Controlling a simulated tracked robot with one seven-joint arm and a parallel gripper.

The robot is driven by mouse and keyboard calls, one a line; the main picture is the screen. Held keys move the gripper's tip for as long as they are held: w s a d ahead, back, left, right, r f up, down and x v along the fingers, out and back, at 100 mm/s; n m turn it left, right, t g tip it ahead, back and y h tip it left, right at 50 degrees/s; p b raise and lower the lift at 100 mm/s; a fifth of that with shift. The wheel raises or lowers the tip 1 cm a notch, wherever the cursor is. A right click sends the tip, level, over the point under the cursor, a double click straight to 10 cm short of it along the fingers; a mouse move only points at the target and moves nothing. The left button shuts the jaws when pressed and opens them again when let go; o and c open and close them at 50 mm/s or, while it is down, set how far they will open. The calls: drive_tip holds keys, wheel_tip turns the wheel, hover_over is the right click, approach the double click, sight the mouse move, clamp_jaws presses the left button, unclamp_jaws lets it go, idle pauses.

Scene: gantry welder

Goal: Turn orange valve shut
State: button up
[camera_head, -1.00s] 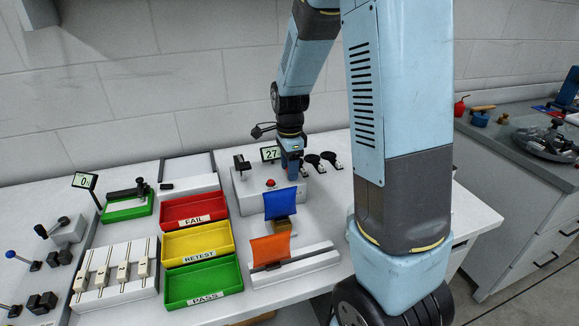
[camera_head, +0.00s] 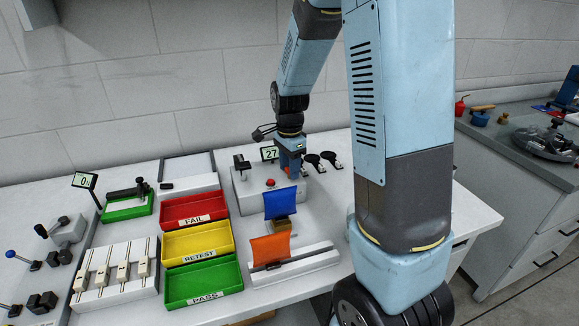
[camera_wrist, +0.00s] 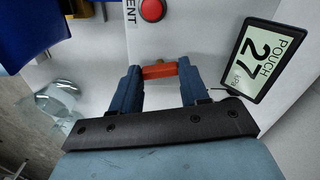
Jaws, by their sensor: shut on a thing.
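The orange valve handle (camera_wrist: 160,71) is a short bar on a brass-coloured stem, seen in the wrist view between my two blue fingers. My gripper (camera_wrist: 161,78) is shut on it, one finger at each end of the bar. In the head view my gripper (camera_head: 291,166) points down at the back right of the white test box (camera_head: 246,190). The valve is mostly hidden there by my gripper. The pouch gauge (camera_wrist: 261,59) stands close beside the fingers and reads 27; it also shows in the head view (camera_head: 269,153).
A red button (camera_wrist: 152,9) sits near the valve. Blue pouch (camera_head: 281,203) and orange pouch (camera_head: 270,248) stand in front of the box. Red (camera_head: 228,216), yellow (camera_head: 232,244) and green (camera_head: 241,277) trays lie left. Black round-headed parts (camera_head: 329,157) lie right.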

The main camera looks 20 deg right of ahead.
drive_tip(key=n, duration=0.4)
drive_tip(key=shift+w+n, duration=0.1)
drive_tip(key=shift+n, duration=0.2)
drive_tip(key=n, duration=0.3)
drive_tip(key=shift+n, duration=0.4)
drive_tip(key=n, duration=0.3)
drive_tip(key=shift+n, duration=2)
drive_tip(key=o, duration=1.1)
drive_tip(key=shift+c, duration=0.2)
wheel_tip(320, 180, up, 14)
drive_tip(key=shift+f, duration=0.15)
